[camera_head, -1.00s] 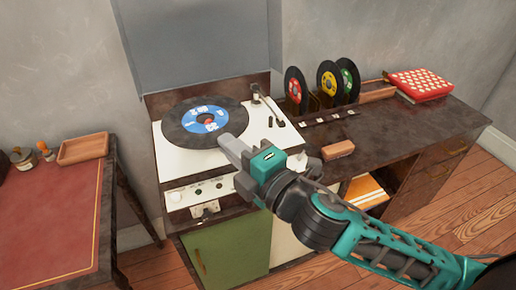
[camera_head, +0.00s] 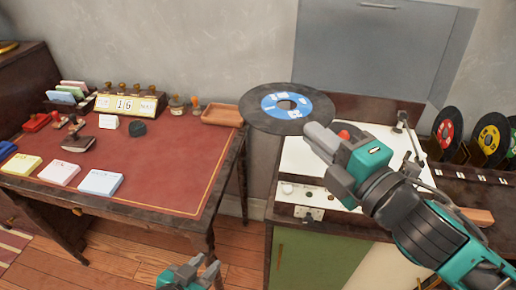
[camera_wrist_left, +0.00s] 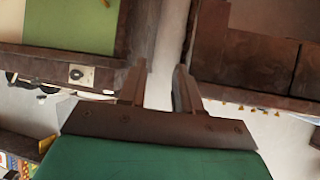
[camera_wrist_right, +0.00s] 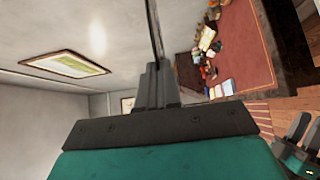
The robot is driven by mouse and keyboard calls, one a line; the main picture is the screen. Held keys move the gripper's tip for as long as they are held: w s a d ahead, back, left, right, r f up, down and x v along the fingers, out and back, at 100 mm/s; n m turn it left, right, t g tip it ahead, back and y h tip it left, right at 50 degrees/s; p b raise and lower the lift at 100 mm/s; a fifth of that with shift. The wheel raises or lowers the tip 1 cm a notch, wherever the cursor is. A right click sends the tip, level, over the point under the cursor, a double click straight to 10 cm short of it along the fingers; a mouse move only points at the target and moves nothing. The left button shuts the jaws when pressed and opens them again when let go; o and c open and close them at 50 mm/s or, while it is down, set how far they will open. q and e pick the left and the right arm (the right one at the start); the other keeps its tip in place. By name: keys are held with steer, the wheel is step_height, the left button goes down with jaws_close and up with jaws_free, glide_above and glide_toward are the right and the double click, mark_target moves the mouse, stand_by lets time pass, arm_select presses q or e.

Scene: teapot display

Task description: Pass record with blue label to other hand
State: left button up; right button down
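The black record with the blue label (camera_head: 270,119) is held up in the air in front of the wall, over the back left of the white turntable (camera_head: 300,160). My right gripper (camera_head: 318,132) is shut on its near edge. The right wrist view shows the record edge-on as a thin dark line (camera_wrist_right: 154,30) between the closed fingers (camera_wrist_right: 157,82). My left gripper (camera_head: 205,268) is low at the bottom of the head view, open and empty, well below the record. Its spread fingers show in the left wrist view (camera_wrist_left: 160,88).
A red-topped desk (camera_head: 160,165) with stamps, card stacks and a wooden tray (camera_head: 222,115) stands left. A floor gap separates it from the turntable cabinet (camera_head: 310,262). The raised grey lid (camera_head: 380,50) stands behind the turntable. Red-label (camera_head: 446,133) and yellow-label (camera_head: 489,139) records stand right.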

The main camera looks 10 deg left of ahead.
arm_select(q)
steer(key=w+d+r+n+t+h, duration=0.1)
steer(key=w+d+r+t+h, duration=0.15)
steer(key=r, duration=0.45)
steer(key=w+d+r+n+t+h, duration=0.1)
steer(key=w+d+r+t, duration=0.15)
steer(key=r, duration=0.35)
steer(key=w+d+r+n+t+h, duration=0.1)
steer(key=d+r+t+h, duration=0.1)
steer(key=d+r, duration=0.35)
steer(key=a+r+n+t+y, duration=0.2)
steer(key=r+n+y, duration=0.3)
steer(key=r+n, duration=0.3)
steer(key=a+r+n+t+y, duration=0.25)
steer(key=r+n+y, duration=0.25)
steer(key=r+n, duration=0.4)
steer(key=n+g, duration=0.1)
steer(key=g, duration=0.4)
glide_toward(247, 108)
steer(key=shift+h, duration=0.45)
steer(key=w, duration=0.6)
steer(key=w+a, duration=0.1)
steer(key=w, duration=0.2)
steer(key=shift+w+f, duration=0.2)
steer(key=shift+w, duration=0.2)
jaws_close()
